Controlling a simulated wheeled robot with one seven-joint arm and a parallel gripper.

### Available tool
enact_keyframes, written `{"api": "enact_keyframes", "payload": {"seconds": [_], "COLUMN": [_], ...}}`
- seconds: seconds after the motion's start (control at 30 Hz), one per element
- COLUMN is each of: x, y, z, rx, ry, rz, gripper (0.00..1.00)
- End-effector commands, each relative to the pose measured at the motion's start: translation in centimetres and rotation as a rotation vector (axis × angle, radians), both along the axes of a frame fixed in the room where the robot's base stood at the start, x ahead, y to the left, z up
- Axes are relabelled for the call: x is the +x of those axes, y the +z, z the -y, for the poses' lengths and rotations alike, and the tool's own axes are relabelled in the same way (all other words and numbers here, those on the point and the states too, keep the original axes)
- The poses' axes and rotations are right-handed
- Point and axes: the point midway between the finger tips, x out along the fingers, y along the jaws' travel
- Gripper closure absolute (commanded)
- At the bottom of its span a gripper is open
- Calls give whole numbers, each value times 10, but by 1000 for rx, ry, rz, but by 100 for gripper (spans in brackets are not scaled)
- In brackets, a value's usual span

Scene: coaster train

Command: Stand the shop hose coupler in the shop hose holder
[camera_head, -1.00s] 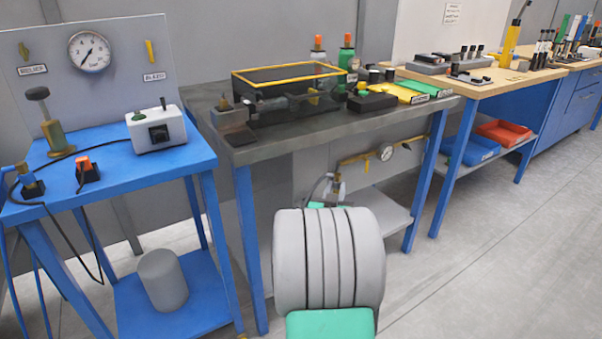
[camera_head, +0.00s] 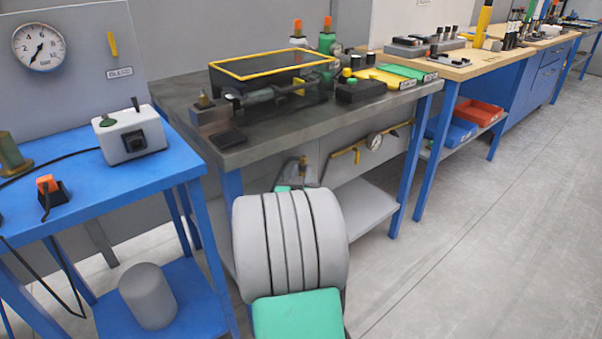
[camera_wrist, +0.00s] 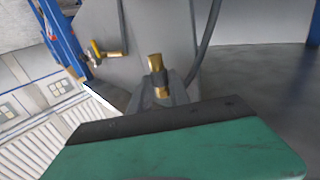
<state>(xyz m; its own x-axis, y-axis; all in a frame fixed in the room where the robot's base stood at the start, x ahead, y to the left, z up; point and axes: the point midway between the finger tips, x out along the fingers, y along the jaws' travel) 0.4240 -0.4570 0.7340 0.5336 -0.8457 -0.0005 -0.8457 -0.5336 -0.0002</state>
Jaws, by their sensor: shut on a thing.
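The shop hose coupler, a small brass piece with a dark band (camera_wrist: 155,63), is between the fingers of my gripper (camera_wrist: 161,86) in the wrist view. My gripper is shut on it, and the fingers hide part of its lower end. In the head view my gripper (camera_head: 297,181) is mostly hidden behind my own arm, low in front of the dark bench, with a bit of brass at its tip. A dark hose (camera_wrist: 207,45) runs close by; I cannot see whether it joins the coupler. I cannot tell for sure which block is the shop hose holder.
The dark bench (camera_head: 265,140) carries a yellow-rimmed box (camera_head: 272,65) and a small dark block (camera_head: 230,139). A blue table (camera_head: 95,180) at left holds an orange-topped piece (camera_head: 48,184). The floor at right is clear.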

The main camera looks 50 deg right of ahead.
Motion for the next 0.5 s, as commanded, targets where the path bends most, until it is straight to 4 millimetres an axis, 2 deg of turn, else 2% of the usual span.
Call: {"api": "enact_keyframes", "payload": {"seconds": [0.5], "x": [0], "y": [-55], "z": [-1], "rx": [-2], "ry": [0], "rz": [1], "gripper": [100]}}
